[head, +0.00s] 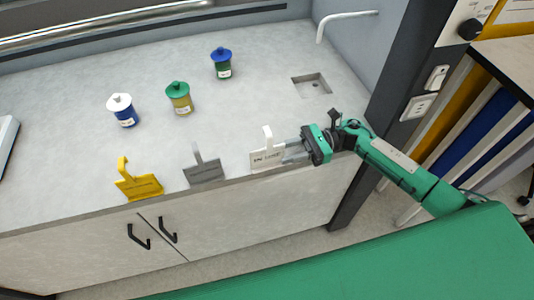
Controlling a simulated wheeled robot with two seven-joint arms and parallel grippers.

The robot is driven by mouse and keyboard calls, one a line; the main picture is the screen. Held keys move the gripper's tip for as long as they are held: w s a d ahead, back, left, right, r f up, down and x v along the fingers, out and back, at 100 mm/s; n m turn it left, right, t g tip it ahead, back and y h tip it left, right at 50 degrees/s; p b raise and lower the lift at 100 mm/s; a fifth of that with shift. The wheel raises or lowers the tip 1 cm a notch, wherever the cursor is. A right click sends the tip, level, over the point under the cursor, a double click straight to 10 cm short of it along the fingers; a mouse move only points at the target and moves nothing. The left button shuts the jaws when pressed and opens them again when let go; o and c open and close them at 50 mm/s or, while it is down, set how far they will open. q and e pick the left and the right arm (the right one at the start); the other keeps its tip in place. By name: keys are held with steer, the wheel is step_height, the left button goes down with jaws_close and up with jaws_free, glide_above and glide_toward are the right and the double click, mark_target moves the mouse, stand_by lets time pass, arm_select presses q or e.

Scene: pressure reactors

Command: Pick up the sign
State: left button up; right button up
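Three signs with upright handles stand along the counter's front edge: a yellow sign (139,187), a grey sign (204,172) and a white sign (267,158) with dark lettering. My green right arm comes in from the right. My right gripper (288,151) points left, with its grey fingers at the right edge of the white sign. The fingers overlap that edge in the picture, and I cannot tell whether they touch or grip it. The white sign appears upright on the counter. My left gripper is not in view.
Three small jars stand farther back on the counter: white-lidded (122,110), green-lidded (179,98) and blue-lidded (221,64). A sink recess (311,85) lies at the back right under a tap (345,17). A dark post (372,130) stands close by my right arm.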

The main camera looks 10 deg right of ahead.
mark_target(272, 163)
steer(key=a+p, duration=0.1)
steer(key=a, duration=0.1)
steer(key=a+p, duration=0.1)
steer(key=a, duration=0.1)
steer(key=shift+w+a+r, duration=0.1)
steer(key=shift+a+r, duration=0.05)
steer(key=shift+r, duration=0.05)
steer(key=shift+a+f, duration=0.1)
steer(key=shift+a, duration=0.1)
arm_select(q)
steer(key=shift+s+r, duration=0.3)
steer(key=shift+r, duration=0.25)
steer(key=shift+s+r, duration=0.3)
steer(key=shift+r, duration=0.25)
arm_select(e)
jaws_close()
steer(key=shift+d, duration=0.1)
